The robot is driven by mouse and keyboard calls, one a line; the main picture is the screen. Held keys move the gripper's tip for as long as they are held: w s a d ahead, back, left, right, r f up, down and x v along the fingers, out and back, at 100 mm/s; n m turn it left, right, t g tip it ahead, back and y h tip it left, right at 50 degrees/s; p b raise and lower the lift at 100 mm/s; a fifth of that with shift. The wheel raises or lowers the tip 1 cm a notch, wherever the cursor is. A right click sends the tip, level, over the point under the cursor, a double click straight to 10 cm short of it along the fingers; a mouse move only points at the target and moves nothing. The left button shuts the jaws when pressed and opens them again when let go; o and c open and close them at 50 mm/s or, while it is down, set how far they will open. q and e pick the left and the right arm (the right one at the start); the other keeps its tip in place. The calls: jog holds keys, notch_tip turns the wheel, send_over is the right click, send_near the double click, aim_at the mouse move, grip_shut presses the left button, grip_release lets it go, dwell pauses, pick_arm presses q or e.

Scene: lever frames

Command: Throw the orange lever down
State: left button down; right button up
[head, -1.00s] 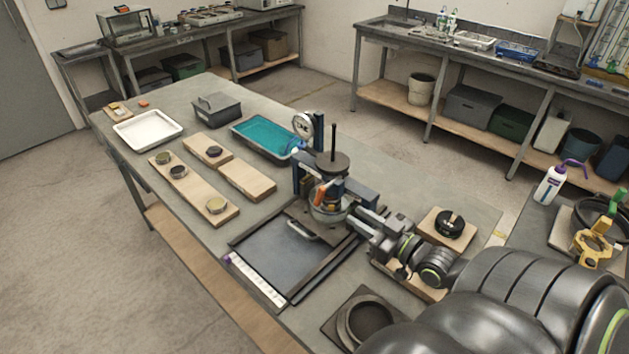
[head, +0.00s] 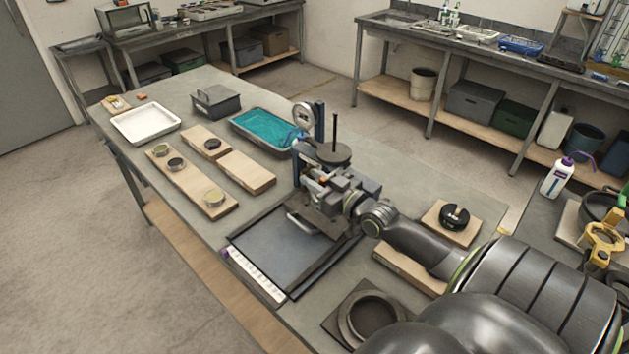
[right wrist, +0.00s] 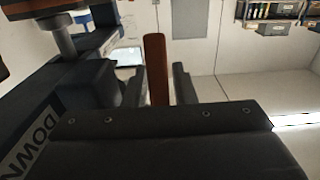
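The orange lever (right wrist: 157,68) stands upright in the right wrist view, between the two fingers of my right gripper (right wrist: 158,82). A narrow gap shows on the right side of the lever, so the fingers look open around it. In the head view my right gripper (head: 312,186) is at the press-like device (head: 334,154), and only a small bit of orange (head: 323,179) shows there. My gripper hides much of the device's lower part. A label reading DOWN (right wrist: 33,135) is at the left of the right wrist view. My left gripper is not in view.
The device stands on the table beside a dark framed plate (head: 275,252). A teal tray (head: 262,128), wooden boards (head: 247,172) and a white tray (head: 146,122) lie to the left. A black round piece on a wooden block (head: 453,216) and a ring-shaped holder (head: 372,312) are near my right arm.

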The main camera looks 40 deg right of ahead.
jog(key=shift+w, duration=0.1)
grip_shut()
jog(key=g+p, duration=0.1)
jog(key=p, duration=0.2)
jog(key=shift+r+g, duration=0.15)
jog(key=shift+g, duration=0.25)
jog(key=shift+s+f+g+p, duration=0.2)
jog(key=shift+f+g+p, duration=0.25)
jog(key=shift+g+p, duration=0.2)
grip_release()
